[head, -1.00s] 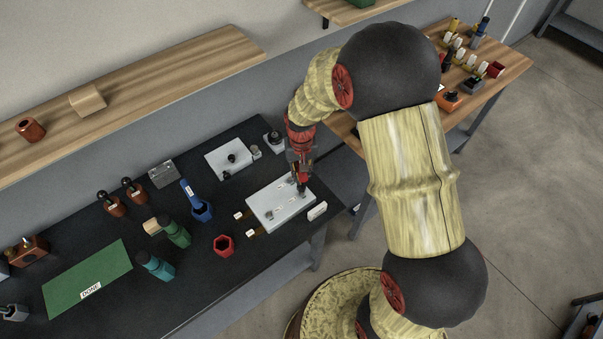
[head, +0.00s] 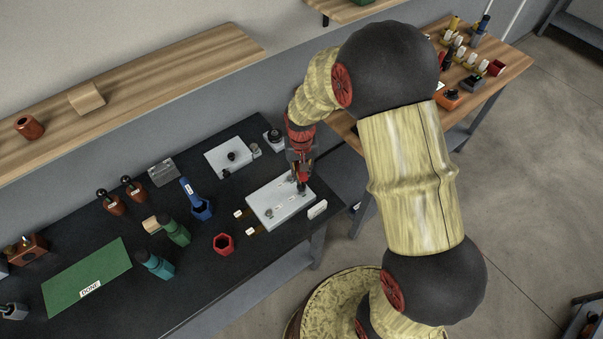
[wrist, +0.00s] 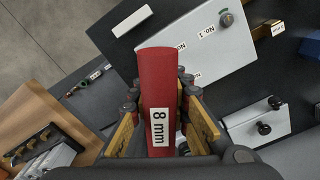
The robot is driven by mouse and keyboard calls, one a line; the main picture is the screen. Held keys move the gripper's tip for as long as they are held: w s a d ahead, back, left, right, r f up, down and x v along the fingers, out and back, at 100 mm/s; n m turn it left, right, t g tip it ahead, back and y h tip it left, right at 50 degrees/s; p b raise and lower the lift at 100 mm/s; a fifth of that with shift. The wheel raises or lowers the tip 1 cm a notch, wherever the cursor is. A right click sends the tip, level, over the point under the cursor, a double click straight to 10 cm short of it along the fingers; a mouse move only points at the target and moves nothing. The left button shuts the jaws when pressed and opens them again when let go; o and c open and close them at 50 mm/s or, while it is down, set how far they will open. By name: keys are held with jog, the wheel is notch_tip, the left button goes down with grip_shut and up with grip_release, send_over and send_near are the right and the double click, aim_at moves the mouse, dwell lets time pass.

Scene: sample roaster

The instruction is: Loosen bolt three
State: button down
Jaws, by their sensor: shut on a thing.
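My gripper (head: 301,168) is shut on a red tool (wrist: 160,92) with a white "8 mm" label. In the wrist view the tool lies between both fingers, its far end over the pale grey plate (wrist: 205,48). In the head view the plate (head: 270,210) lies near the right end of the black bench, and the tool (head: 302,182) points down at its far right part. The plate carries small labels; one bolt head (wrist: 227,18) shows near a label. The bolt under the tool's end is hidden, and I cannot tell whether the tool touches it.
A second pale plate (head: 226,158) with a black knob lies behind on the bench. A green "DONE" mat (head: 75,285) lies at far left. A white block (head: 317,209) sits by the plate.

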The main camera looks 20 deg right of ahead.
jog(key=shift+f+b, duration=0.7)
jog(key=shift+f, duration=0.55)
